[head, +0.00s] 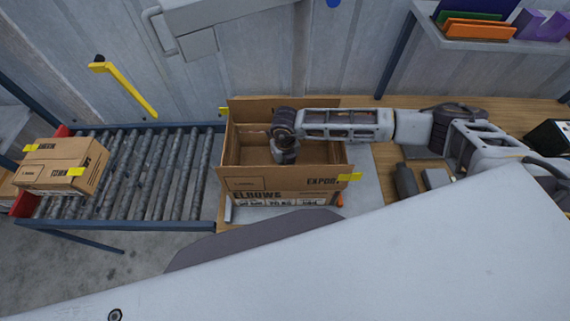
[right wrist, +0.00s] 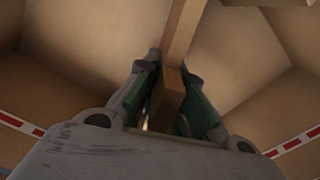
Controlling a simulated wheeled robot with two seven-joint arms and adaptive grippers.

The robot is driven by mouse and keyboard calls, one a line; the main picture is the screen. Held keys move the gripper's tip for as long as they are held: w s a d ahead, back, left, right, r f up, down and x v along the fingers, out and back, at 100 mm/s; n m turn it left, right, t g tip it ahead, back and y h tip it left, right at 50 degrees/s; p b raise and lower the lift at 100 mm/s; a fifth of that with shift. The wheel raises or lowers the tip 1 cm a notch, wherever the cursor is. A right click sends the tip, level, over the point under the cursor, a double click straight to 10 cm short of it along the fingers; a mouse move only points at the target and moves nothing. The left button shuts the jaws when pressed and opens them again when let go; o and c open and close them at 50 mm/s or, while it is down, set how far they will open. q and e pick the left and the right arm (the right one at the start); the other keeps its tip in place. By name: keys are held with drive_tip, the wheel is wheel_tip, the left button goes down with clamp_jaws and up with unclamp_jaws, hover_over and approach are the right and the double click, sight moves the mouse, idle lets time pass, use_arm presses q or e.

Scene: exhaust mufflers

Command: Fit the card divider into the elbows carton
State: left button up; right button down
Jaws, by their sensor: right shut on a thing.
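In the right wrist view, the fingers are shut on the upper edge of the card divider (right wrist: 184,32), a thin brown board running away from the fingertips. Carton walls surround it. I cannot tell whether the divider is fully down. In the head view the divider is hidden behind the gripper and carton walls. My left gripper is not in view.
A roller conveyor (head: 150,175) lies to the left, with a closed, taped carton (head: 62,168) at its far left end. A shelf (head: 478,40) with coloured holders is at the upper right. Small dark and grey items (head: 405,180) lie on the bench right of the carton.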

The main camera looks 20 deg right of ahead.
drive_tip(key=shift+f, duration=0.2)
drive_tip(key=c, duration=1.5)
unclamp_jaws()
drive_tip(key=shift+r, duration=0.1)
wheel_tip(320, 180, up, 10)
drive_tip(key=b, duration=0.2)
drive_tip(key=shift+r+b, duration=0.25)
drive_tip(key=shift+b, duration=0.15)
drive_tip(key=shift+r, duration=0.8)
